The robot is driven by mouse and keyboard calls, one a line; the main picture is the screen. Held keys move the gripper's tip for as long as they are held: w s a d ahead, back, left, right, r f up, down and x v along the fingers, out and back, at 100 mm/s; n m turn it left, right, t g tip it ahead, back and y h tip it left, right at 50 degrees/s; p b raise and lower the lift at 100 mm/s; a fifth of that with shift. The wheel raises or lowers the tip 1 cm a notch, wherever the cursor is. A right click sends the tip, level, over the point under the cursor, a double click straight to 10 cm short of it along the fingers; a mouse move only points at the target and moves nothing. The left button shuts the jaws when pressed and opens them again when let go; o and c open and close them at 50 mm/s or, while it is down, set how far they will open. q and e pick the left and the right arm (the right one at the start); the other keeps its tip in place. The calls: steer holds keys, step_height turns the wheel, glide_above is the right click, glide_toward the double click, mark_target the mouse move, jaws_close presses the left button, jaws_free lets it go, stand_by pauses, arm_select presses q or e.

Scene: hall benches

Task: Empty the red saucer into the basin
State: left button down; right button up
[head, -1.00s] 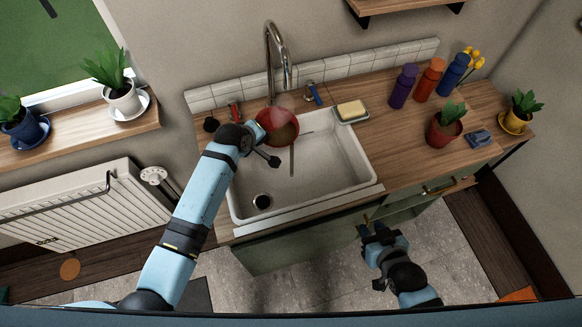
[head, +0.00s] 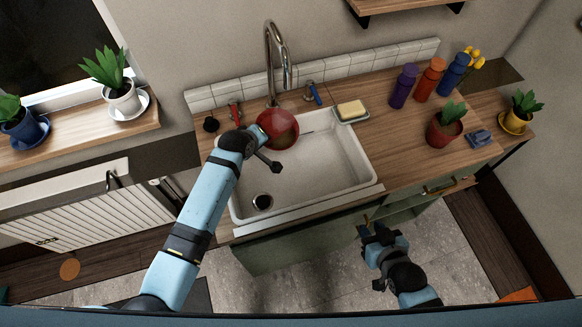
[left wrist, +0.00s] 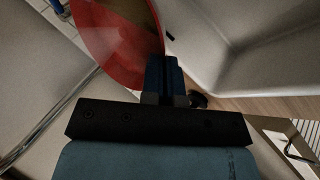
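The red saucer (head: 270,122) is tilted over the back left of the white basin (head: 325,178). My left gripper (head: 259,137) is shut on its rim; the left wrist view shows the fingers (left wrist: 166,75) against the red saucer (left wrist: 115,50). A brownish patch shows inside the saucer; I cannot tell whether it is contents or surface. No stream shows below it. The basin floor looks bare around the dark drain (head: 263,202). My right gripper (head: 372,230) is open and empty, low in front of the cabinet.
The tap (head: 275,60) rises behind the saucer. A soap dish (head: 352,112) sits at the basin's back right corner. Bottles (head: 403,85) and a potted plant (head: 445,126) stand on the right counter. A cabinet handle (head: 440,187) juts out at the front.

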arm_select(q)
steer(key=shift+f, duration=0.2)
steer(key=shift+d+f+t+b, duration=0.1)
steer(key=shift+f+t+b, duration=0.2)
steer(key=shift+f+b, duration=0.15)
steer(key=shift+f, duration=0.1)
steer(key=shift+s+f, duration=0.1)
steer(key=shift+f, duration=0.05)
stand_by(0.3)
